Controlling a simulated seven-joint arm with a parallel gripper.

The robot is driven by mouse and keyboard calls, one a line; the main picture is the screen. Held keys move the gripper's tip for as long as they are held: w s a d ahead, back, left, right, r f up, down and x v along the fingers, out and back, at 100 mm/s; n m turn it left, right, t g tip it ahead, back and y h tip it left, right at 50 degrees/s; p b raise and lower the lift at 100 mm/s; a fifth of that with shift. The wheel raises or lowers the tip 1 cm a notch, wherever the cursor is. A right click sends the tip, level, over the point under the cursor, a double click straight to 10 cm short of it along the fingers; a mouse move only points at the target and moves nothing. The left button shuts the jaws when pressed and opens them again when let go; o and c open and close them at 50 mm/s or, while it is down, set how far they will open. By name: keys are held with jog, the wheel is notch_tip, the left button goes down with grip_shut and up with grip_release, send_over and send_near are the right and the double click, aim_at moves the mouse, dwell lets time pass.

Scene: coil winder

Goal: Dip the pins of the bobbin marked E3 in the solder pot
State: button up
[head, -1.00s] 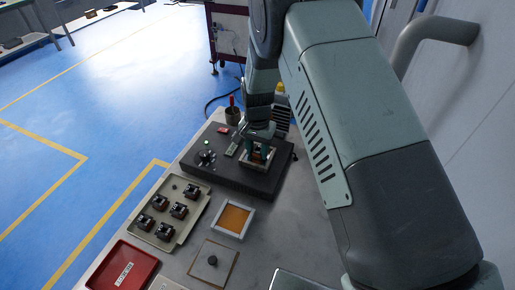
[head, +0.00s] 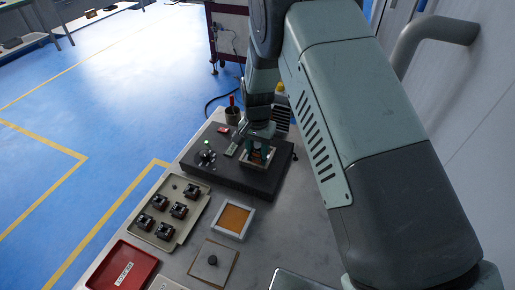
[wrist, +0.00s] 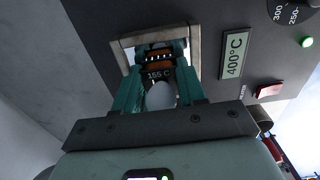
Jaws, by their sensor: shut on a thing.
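My gripper (head: 257,154) is over the solder pot (head: 253,171) at the right end of the dark heater unit. In the wrist view its teal fingers (wrist: 159,54) are shut on a bobbin (wrist: 158,60) with a dark body and orange-copper winding. The bobbin is at the pot's square metal opening, whose pale rim (wrist: 197,62) shows around the fingers. Text reading 155 C shows at the bobbin; I see no E3 mark. The pins' tips and their depth in the solder cannot be made out.
The heater unit (head: 215,178) has a 400°C display (wrist: 235,57), a red switch (wrist: 270,91) and a green lamp. A beige tray (head: 180,237) holds several dark bobbins.

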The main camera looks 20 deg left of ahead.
jog(key=shift+r, duration=0.1)
jog(key=shift+r, duration=2.65)
